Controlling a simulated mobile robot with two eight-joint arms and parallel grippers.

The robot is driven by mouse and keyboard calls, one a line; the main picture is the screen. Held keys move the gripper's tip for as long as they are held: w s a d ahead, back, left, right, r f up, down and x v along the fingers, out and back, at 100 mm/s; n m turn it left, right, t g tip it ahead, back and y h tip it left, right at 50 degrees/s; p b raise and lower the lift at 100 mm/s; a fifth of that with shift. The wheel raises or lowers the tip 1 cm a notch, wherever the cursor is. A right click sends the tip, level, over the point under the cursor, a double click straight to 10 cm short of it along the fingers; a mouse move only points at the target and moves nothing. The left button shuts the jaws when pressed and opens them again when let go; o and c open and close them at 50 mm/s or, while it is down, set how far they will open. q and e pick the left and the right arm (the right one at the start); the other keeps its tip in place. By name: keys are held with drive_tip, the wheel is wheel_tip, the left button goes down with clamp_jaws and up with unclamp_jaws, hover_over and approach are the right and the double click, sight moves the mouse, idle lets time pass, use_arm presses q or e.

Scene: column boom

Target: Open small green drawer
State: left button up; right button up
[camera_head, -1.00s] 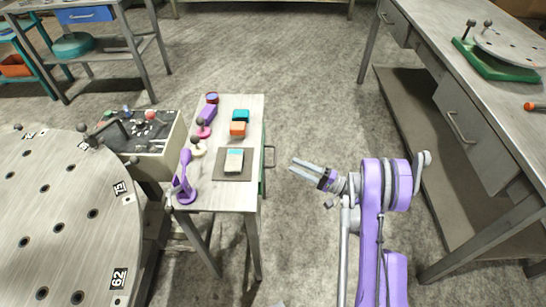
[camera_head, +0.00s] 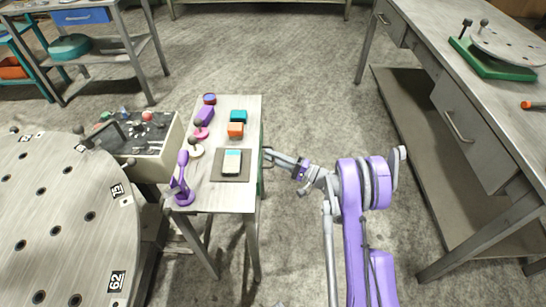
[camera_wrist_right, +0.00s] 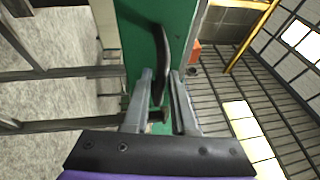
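The small green drawer (camera_wrist_right: 135,40) fills the upper middle of the right wrist view with its green front. Its dark curved handle (camera_wrist_right: 163,50) stands out from that front. In the head view only a thin green strip of the drawer (camera_head: 261,182) shows under the right edge of the small table. The drawer looks closed. My right gripper (camera_head: 268,156) reaches the handle from the right. In the right wrist view its two fingers (camera_wrist_right: 161,78) stand apart on either side of the handle's lower part, with gaps visible. My left gripper is in neither current view.
The small table (camera_head: 234,198) carries a purple stand (camera_head: 183,185), a dark mat (camera_head: 218,172) with a pale block, and several small coloured objects. A round perforated table (camera_head: 60,215) stands left. A long workbench (camera_head: 480,110) stands right.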

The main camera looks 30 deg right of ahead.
clamp_jaws()
idle(1.1)
